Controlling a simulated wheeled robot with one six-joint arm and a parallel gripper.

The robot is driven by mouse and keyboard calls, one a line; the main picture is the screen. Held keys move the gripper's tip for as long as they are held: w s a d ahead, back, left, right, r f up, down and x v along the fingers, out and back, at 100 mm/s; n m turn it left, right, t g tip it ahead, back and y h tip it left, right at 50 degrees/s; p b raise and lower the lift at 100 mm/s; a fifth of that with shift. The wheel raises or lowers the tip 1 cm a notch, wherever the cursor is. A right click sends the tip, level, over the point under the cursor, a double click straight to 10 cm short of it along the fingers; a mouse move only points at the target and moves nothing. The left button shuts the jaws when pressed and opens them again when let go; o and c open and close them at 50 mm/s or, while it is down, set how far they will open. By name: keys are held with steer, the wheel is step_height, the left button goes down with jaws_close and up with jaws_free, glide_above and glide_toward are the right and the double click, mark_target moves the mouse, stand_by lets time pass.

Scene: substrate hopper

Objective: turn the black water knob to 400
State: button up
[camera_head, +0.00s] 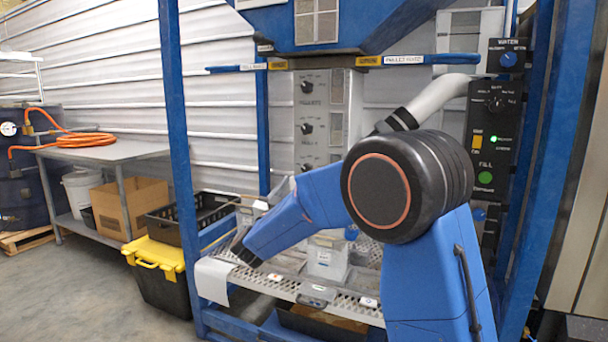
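A black control panel (494,125) stands at the right of the frame, beside the blue post. A round black knob (495,104) sits on its upper part, with small scale marks too small to read. A dark part at the arm's far end (245,254) is near the perforated shelf. I cannot make out the gripper's fingers or whether they hold anything.
A grey panel (320,110) with two black knobs stands behind my arm. A green lit button (485,178) is below the black knob. The perforated shelf (300,290) holds clear containers. A yellow-lidded bin (160,265) and a table (110,150) are left; open floor lies front left.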

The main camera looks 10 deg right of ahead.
mark_target(307, 169)
steer(key=x, duration=0.7)
steer(key=shift+w+d+r, duration=0.15)
steer(key=shift+w, duration=0.05)
steer(key=c, duration=1)
